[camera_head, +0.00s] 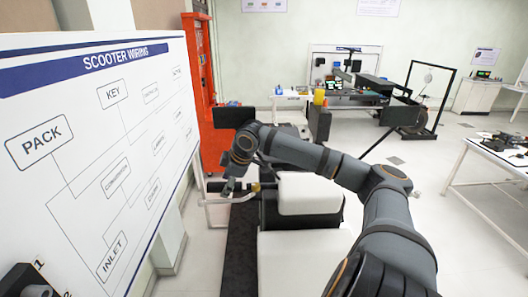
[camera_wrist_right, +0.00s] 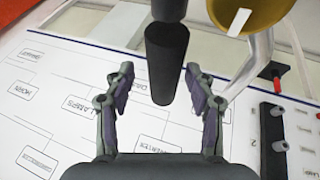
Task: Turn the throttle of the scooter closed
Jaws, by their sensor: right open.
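The scooter's throttle is a dark cylindrical grip (camera_wrist_right: 166,62) in the right wrist view. Its free end points down between the fingers of my right gripper (camera_wrist_right: 158,72), which is open. A finger stands on each side with a visible gap, and I see no contact. In the head view, my right gripper (camera_head: 228,188) is at the pale handlebar (camera_head: 222,201), to the left of the scooter's white seat (camera_head: 310,195). The grip is hard to make out there, partly hidden by the gripper. My left gripper is not in view.
A white SCOOTER WIRING board (camera_head: 95,130) stands close on the left. A gold round part (camera_wrist_right: 255,12) sits beside the grip. A red cabinet (camera_head: 200,70) stands behind; open floor lies right.

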